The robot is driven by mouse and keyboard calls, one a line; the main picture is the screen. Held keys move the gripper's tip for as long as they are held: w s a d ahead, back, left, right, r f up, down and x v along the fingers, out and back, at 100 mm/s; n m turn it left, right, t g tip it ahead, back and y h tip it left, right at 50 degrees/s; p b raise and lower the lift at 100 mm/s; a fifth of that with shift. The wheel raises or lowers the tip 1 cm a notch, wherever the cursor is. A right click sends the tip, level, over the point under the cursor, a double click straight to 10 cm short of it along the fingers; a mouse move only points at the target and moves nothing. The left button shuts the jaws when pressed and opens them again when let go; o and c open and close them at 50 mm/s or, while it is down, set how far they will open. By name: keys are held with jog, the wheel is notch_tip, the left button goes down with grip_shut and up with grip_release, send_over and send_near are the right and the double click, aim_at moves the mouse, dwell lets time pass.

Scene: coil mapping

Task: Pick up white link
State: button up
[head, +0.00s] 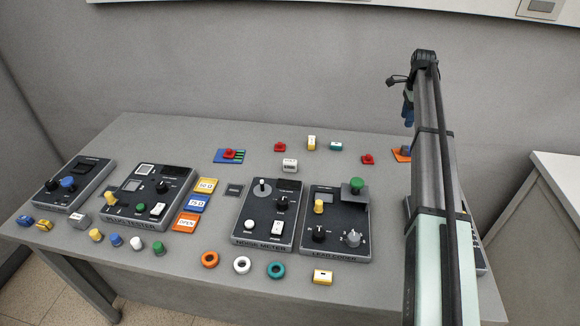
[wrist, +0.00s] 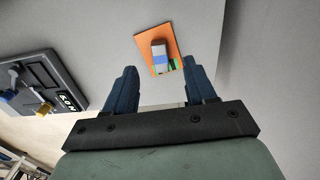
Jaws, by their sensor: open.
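A small white block (head: 290,165) with dark marks on its face, which looks like the white link, lies on the grey table behind the middle devices. It is not in the wrist view. My gripper (head: 408,120) is at the right, above the back of the table and well away from the white block. In the wrist view my gripper (wrist: 158,66) has its two blue fingers spread apart with nothing held between them. Beyond the fingertips an orange plate (wrist: 148,37) carries a grey and blue block (wrist: 158,48).
A yellow block (head: 311,142), a teal block (head: 336,146) and a red piece (head: 280,147) lie behind the white block. The noise meter (head: 265,243) and load coder (head: 333,251) stand in front. A white ring (head: 242,265) lies near the front edge. Bare table surrounds the white block.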

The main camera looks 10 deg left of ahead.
jog(key=a+n, duration=0.2)
jog(key=a, duration=1.3)
jog(key=n, duration=1.9)
send_over(286, 161)
jog(key=n, duration=1.4)
jog(key=shift+n, duration=0.3)
jog(key=f, duration=0.8)
jog(key=shift+s+d, duration=0.2)
jog(key=shift+d, duration=0.1)
jog(key=shift+w+a+f, duration=0.15)
jog(key=shift+f, duration=1.3)
jog(key=shift+w+a+f, duration=0.1)
jog(key=shift+f, duration=1.3)
